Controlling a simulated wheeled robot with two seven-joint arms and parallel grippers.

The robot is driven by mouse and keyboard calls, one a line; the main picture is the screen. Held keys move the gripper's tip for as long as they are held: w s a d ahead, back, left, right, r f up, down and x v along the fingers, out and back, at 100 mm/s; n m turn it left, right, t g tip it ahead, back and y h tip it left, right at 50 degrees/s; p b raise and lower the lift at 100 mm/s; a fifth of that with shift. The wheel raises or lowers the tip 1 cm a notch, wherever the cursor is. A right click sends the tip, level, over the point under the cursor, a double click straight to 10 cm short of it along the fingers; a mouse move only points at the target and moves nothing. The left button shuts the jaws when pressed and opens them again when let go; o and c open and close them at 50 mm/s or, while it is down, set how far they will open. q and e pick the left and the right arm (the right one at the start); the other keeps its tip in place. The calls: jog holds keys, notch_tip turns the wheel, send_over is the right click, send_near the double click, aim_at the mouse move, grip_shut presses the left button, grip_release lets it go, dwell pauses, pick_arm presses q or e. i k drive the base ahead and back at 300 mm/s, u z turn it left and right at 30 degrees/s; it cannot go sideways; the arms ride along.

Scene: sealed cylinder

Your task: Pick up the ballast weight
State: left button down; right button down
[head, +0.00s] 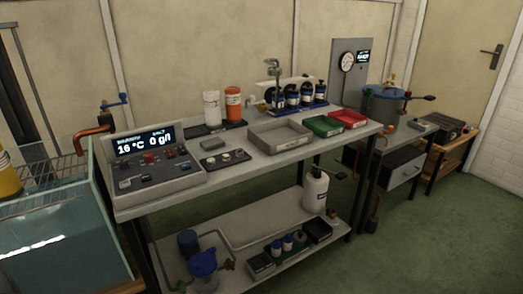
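No thing in the head view can be named as the ballast weight with certainty. A small grey block (185,144) lies flat on the workbench (270,162), just right of the control console. In front of it, a dark flat tray (208,163) holds small pale round pieces, too small to make out. Neither of my grippers is in view.
The control console (150,160) fills the bench's left end. A grey tray (278,137), green tray (323,126) and red tray (349,118) stand to the right. A white bottle (315,190) stands on the lower shelf. A water tank (60,235) stands at left.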

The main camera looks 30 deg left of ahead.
aim_at(211, 161)
jog(key=u, duration=0.4)
jog(key=i, duration=0.85)
jog(key=u, duration=0.95)
jog(key=i, duration=0.25)
jog(key=u, duration=0.25)
